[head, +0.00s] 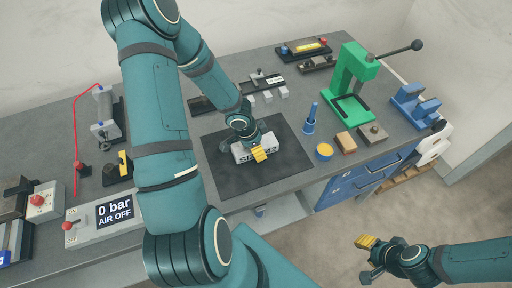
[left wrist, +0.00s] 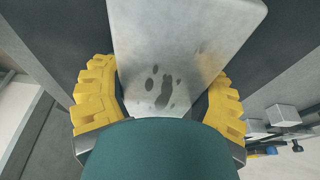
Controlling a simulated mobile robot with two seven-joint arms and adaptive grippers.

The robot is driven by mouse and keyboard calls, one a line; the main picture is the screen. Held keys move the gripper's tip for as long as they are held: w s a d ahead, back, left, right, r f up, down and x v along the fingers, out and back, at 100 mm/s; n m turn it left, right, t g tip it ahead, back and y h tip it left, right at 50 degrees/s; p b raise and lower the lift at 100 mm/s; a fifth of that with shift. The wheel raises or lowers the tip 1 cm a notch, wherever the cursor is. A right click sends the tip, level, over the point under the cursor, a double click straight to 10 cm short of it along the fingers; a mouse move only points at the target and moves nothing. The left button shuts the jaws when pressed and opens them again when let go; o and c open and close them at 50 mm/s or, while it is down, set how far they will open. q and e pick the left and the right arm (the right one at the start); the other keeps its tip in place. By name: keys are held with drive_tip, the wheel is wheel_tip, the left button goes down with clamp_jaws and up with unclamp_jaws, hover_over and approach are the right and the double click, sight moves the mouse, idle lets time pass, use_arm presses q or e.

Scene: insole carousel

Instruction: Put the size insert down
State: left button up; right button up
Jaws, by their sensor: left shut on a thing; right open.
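The size insert (head: 241,156) is a light grey metal block with dark lettering, over the black mat (head: 228,183) on the bench. My left gripper (head: 257,149) reaches down from above and is shut on it. In the left wrist view, the size insert (left wrist: 185,40) is a pale block with dark smudges between the yellow finger pads of my left gripper (left wrist: 160,105). I cannot tell whether its underside touches the mat. My right gripper (head: 369,257) is open and empty, out over the floor beyond the bench front.
An air unit (head: 101,219) reading "0 bar AIR OFF" is at left. The mat's front is clear.

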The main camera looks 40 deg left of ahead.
use_arm(q)
drive_tip(key=o, duration=1.4)
drive_tip(key=shift+f, duration=0.1)
drive_tip(key=p+v, duration=0.6)
drive_tip(key=v, duration=0.3)
drive_tip(key=shift+r+p, duration=0.25)
drive_tip(key=shift+p, duration=0.1)
drive_tip(key=shift+s+a+r, duration=0.2)
drive_tip(key=shift+s+r, duration=0.05)
drive_tip(key=shift+r, duration=0.3)
drive_tip(key=shift+v, duration=0.75)
